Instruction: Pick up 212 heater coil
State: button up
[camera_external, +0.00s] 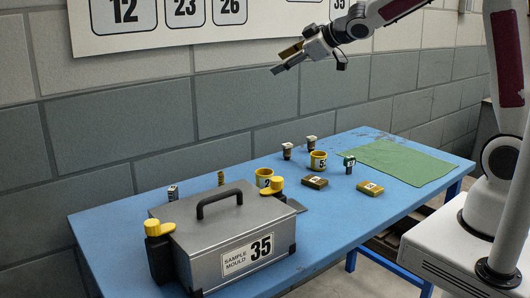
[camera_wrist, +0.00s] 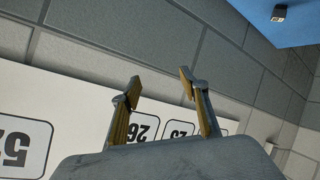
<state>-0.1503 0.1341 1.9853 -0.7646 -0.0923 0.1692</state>
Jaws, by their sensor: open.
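My gripper (camera_external: 283,58) is open and empty, high in front of the wall and well above the table. In the wrist view its two fingers (camera_wrist: 160,80) stand apart with only wall between them. I cannot read which piece is marked 212.
A grey sample mould case (camera_external: 222,252) marked 35, with handle and yellow-topped clamps, fills the table's near left. A green cloth (camera_external: 405,162) lies at the right end. The blue table (camera_external: 150,198) stands against a block wall with a number board (camera_external: 160,40).

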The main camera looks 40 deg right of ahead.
jog(key=w+a+f+n+g+y, duration=0.2)
jog(key=w+a+f+n+y, duration=0.15)
jog(key=a+f, duration=0.45)
jog(key=w+a+f+n+g+y, duration=0.15)
jog(key=a+f+n+y, duration=0.3)
jog(key=a, duration=0.75)
jog(key=s+a+f+n+g+y, duration=0.1)
jog(key=s+a+f+g, duration=0.1)
jog(key=s+a+f, duration=0.1)
jog(key=s+a+f+n+g+y, duration=0.1)
jog(key=s+a+f+n+g, duration=0.1)
jog(key=f, duration=0.6)
jog(key=s+a+f+n+g+y, duration=0.1)
jog(key=s+a+f+n+g, duration=0.1)
jog(key=s+a+f+g, duration=0.2)
jog(key=shift+s+a+f+g, duration=0.15)
jog(key=shift+s+a+f, duration=0.3)
jog(key=shift+a, duration=0.2)
jog(key=shift+s+a+f+g, duration=0.1)
jog(key=shift+s+a+f, duration=0.25)
jog(key=shift+s+a, duration=0.25)
jog(key=shift+w, duration=0.1)
jog(key=shift+x, duration=3)
jog(key=shift+a, duration=0.1)
jog(key=shift+x, duration=2.95)
jog(key=shift+r, duration=0.1)
